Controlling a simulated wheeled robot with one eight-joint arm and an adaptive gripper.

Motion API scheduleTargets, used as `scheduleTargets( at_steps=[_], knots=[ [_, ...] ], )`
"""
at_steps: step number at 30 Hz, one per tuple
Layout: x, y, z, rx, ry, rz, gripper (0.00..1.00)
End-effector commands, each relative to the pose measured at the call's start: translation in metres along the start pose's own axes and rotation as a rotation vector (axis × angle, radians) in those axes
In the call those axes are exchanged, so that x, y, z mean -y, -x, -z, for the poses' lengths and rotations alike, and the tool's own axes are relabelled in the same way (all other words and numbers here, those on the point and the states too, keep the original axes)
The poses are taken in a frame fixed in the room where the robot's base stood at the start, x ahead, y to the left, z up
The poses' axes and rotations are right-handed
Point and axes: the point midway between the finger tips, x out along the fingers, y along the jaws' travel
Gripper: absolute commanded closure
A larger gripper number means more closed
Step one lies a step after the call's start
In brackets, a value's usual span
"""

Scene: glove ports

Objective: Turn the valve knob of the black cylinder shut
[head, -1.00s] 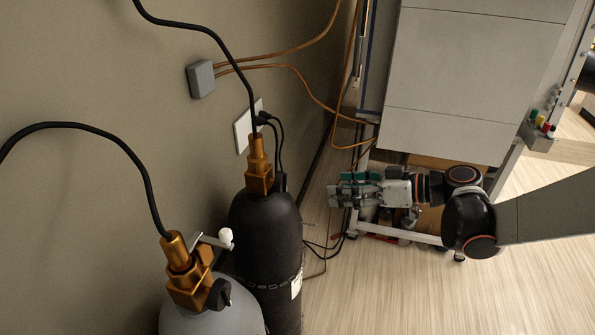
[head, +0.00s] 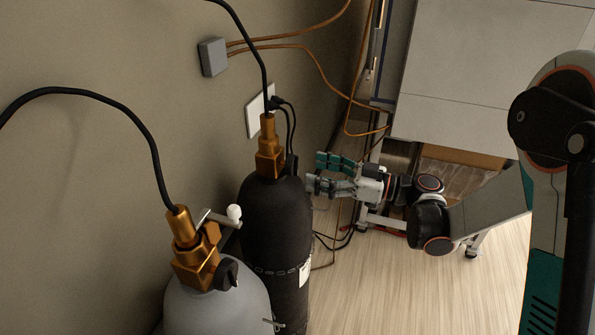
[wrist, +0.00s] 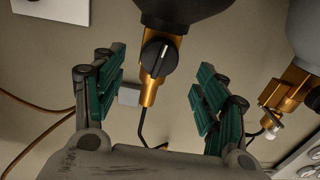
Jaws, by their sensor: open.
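The black cylinder (head: 275,222) stands upright near the wall with a brass valve (head: 268,152) on top. Its black knob is seen edge-on at the valve's right side (head: 292,164). In the wrist view the knob (wrist: 158,58) faces me, with a white line that runs nearly along the brass body, slightly tilted. My gripper (head: 315,174) is open and empty, just right of the valve and apart from it. In the wrist view its teal-padded fingers stand left and right of the valve, with the knob between and ahead of them.
A grey cylinder (head: 215,305) with its own brass valve (head: 194,262) stands nearer, at lower left. Black hoses rise from both valves. A wall box (head: 213,57), a wall plate (head: 258,110) and cables are behind. A grey cabinet (head: 475,75) stands right; the floor between is open.

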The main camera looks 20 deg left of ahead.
Motion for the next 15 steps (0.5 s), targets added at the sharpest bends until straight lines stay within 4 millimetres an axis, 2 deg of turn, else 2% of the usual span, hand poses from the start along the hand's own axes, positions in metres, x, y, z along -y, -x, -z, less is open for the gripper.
scheduleTargets(
  at_steps=[1,6,10,15],
  knots=[
    [0.001,-0.011,-0.002,0.000,0.000,0.003,0.34],
    [0.001,-0.039,-0.002,0.000,0.000,0.003,0.34],
    [0.001,-0.052,-0.001,0.000,0.000,0.002,0.34],
    [0.000,-0.060,0.000,0.000,0.000,-0.001,0.34]
  ],
)
